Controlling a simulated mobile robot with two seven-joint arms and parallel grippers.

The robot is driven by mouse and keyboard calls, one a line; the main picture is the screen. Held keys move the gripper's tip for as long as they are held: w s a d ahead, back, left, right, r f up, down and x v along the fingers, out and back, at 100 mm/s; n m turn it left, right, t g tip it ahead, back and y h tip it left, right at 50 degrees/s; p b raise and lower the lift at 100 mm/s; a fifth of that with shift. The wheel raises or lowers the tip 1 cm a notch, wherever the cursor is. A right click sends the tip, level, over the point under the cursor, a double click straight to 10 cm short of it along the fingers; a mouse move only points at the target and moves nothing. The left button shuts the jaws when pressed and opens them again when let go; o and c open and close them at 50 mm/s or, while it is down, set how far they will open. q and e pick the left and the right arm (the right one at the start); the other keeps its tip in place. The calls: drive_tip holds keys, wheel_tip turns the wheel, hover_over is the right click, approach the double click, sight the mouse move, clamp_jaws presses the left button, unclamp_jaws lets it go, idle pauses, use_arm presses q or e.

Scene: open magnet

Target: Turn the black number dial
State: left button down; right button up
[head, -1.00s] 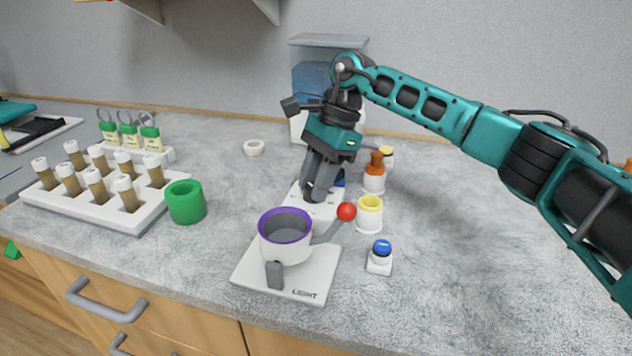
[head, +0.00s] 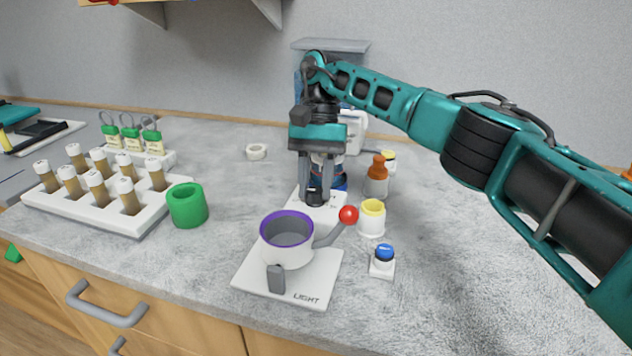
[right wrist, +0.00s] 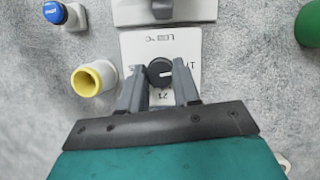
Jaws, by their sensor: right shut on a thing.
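The black number dial (right wrist: 160,72) is a round knob with a pale mark, on a white panel (right wrist: 180,45) with printed figures. My right gripper (right wrist: 160,88) has its two grey fingers on either side of the dial and is shut on it. In the head view the right gripper (head: 315,190) points straight down at the white panel (head: 328,216), and the dial shows dark between the fingertips. My left gripper is not in view.
In front stands a white base (head: 262,283) with a purple-rimmed cup (head: 287,253) and a red-ball lever (head: 348,215). To the right are a yellow-rimmed cup (head: 371,222) and a blue button (head: 384,253). A green ring (head: 187,208) and a vial rack (head: 150,215) stand left.

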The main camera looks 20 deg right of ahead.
sight(315, 188)
drive_tip(key=shift+n, duration=0.4)
drive_tip(key=o, duration=1.1)
drive_tip(key=shift+c, duration=0.2)
drive_tip(key=shift+r, duration=0.1)
wheel_tip(315, 188, up, 6)
drive_tip(key=shift+f, duration=0.1)
wheel_tip(315, 188, up, 14)
drive_tip(key=p, duration=0.7)
drive_tip(key=shift+p, duration=0.4)
